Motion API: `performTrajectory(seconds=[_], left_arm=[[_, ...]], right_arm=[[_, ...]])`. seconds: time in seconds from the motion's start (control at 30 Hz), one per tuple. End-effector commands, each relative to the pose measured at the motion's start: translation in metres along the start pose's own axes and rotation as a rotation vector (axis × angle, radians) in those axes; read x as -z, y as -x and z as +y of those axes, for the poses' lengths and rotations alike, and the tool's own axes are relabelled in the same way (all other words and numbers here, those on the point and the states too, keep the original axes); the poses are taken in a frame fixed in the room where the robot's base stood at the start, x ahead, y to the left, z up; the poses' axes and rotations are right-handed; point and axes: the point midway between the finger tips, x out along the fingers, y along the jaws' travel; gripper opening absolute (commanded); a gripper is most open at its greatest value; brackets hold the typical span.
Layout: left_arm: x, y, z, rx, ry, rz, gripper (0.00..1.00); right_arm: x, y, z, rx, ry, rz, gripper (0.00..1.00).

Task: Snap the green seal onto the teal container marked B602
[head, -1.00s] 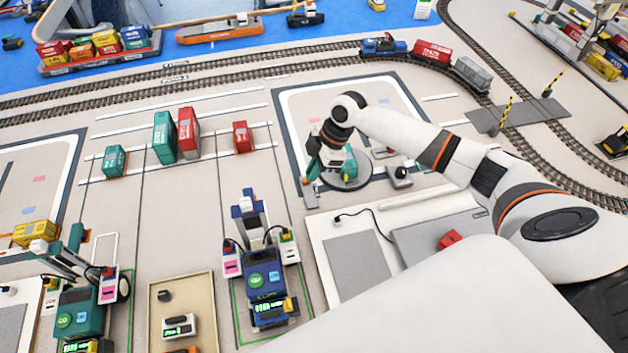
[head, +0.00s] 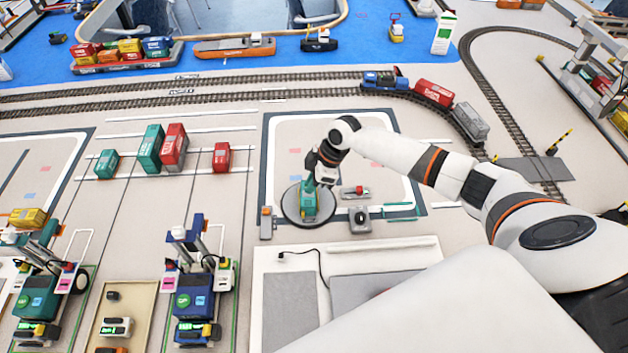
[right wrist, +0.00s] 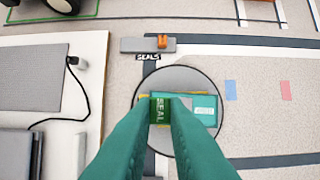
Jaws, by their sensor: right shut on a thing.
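The teal container (head: 308,207) lies on a dark round turntable (head: 287,203) in the head view. The container also shows in the right wrist view (right wrist: 203,110), with a pale label; I cannot read its marking. My right gripper (head: 312,186) points down over it. In the right wrist view its green fingers (right wrist: 160,100) are shut on the green seal (right wrist: 160,110), which carries the word SEAL. The seal is at one end of the container; I cannot tell whether it is seated or just above. My left gripper is not in view.
A grey seal holder (right wrist: 135,46) with an orange piece (right wrist: 163,41) stands beside the turntable. Teal and red containers (head: 174,147) stand left; a train (head: 433,93) runs behind.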

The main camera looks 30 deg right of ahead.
Motion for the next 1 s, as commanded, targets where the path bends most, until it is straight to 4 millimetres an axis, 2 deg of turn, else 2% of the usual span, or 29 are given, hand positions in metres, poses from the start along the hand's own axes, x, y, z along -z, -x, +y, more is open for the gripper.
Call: performTrajectory(seconds=[0.1, 0.23, 0.4, 0.6, 1.0], left_arm=[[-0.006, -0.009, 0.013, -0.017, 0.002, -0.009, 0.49], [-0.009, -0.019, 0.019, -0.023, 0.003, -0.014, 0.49], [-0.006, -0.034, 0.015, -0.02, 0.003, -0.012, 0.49], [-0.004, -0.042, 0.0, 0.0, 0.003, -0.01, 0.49], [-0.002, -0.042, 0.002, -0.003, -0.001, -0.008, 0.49]], right_arm=[[0.003, -0.008, 0.0, 0.0, 0.0, 0.0, 0.0], [0.008, -0.018, 0.0, 0.0, 0.0, 0.0, 0.0], [0.014, -0.033, 0.0, 0.0, 0.0, 0.001, 0.0], [0.018, -0.044, 0.0, -0.001, 0.0, 0.0, 0.0], [0.019, -0.046, 0.0, 0.0, 0.0, 0.0, 0.0]])
